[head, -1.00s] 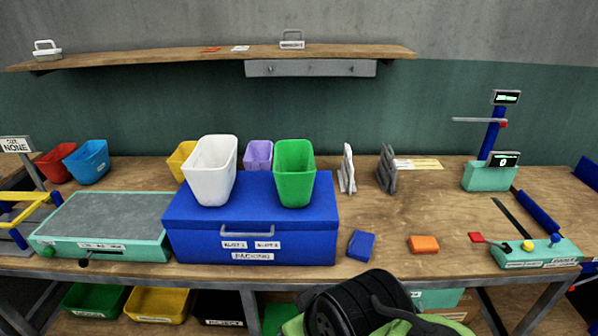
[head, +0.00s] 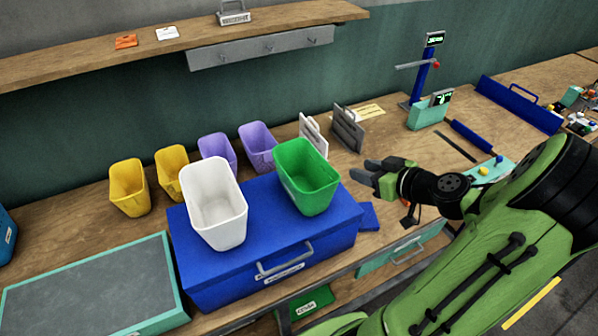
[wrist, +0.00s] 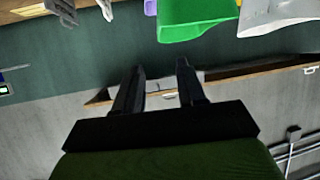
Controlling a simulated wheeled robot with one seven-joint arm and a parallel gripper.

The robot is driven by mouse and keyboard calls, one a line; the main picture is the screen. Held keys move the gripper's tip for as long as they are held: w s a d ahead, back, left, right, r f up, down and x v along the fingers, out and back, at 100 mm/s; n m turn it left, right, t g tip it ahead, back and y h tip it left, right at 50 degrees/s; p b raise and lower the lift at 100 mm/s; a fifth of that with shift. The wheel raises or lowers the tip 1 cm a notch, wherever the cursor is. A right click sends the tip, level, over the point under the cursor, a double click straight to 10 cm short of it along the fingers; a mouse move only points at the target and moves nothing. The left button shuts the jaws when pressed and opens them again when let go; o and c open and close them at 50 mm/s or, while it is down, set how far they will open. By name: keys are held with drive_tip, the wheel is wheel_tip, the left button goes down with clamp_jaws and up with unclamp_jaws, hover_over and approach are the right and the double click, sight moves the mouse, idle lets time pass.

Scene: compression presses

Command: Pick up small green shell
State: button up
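The small green shell (head: 306,178) is an open, bin-shaped tub standing upright on the right part of the blue packing box (head: 210,284). A white shell (head: 214,204) of similar shape stands to its left on the same box. My gripper (head: 364,170) is raised to the right of the green shell, apart from it, with its fingers pointing left. In the wrist view my gripper (wrist: 160,68) is open with nothing between its fingers. The green shell (wrist: 190,22) shows there at the top edge, partly cut off, beyond the fingertips.
Yellow bins (head: 130,188) and purple bins (head: 258,147) stand behind the blue box. White and grey upright plates (head: 348,128) stand behind the green shell, near my gripper. A shelf (head: 90,58) runs along the wall. A teal-framed grey panel (head: 90,290) lies at front left.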

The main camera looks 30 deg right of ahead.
sight(323, 159)
drive_tip(key=p+x, duration=0.2)
drive_tip(key=x, duration=1.3)
drive_tip(key=shift+w+f+p, duration=0.15)
drive_tip(key=shift+p, duration=0.25)
drive_tip(key=shift+c, duration=1.2)
clamp_jaws()
